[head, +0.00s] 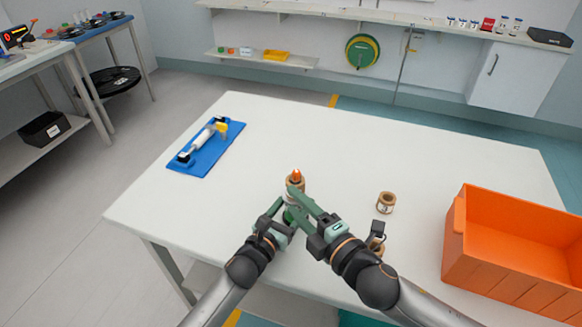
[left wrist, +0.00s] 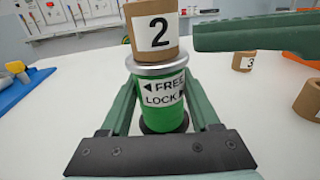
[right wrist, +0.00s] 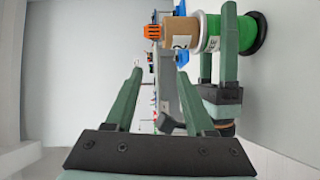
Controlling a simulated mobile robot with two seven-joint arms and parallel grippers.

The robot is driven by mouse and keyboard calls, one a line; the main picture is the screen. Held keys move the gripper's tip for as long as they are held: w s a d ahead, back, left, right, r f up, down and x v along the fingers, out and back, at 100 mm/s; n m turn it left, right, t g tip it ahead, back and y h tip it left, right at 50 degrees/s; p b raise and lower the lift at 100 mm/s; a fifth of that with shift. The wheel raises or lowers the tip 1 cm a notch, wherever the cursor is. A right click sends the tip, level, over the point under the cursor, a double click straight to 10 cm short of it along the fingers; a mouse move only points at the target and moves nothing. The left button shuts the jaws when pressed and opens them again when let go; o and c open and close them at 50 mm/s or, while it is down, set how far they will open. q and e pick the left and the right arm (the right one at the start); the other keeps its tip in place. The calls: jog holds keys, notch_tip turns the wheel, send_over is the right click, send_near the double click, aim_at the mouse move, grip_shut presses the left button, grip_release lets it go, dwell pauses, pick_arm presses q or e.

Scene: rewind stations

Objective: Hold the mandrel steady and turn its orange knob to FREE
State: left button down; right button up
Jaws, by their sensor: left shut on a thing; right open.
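The mandrel (left wrist: 163,108) stands upright on the white table, with a green body and a label reading FREE and LOCK with arrows. A brown core marked 2 (left wrist: 155,35) sits on top of it. The orange knob (head: 296,175) is at its top and also shows in the right wrist view (right wrist: 153,32). My left gripper (left wrist: 160,98) is shut around the green body. My right gripper (right wrist: 160,74) is open and empty, its fingers close beside the core in the head view. The knob's setting cannot be read.
A blue tray (head: 218,148) with a white roller lies at the table's left. A brown core (head: 386,203) and another (head: 377,236) stand to the right. An orange crate (head: 455,235) takes the right end. The back middle of the table is clear.

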aim_at(296, 175)
jog(key=w+d+n+t, duration=0.15)
jog(key=d+n, duration=0.25)
jog(key=n, duration=1.4)
jog(key=shift+h, duration=0.4)
jog(key=x, duration=1.1)
jog(key=shift+a+r, duration=0.15)
jog(key=shift+r, duration=0.1)
grip_shut()
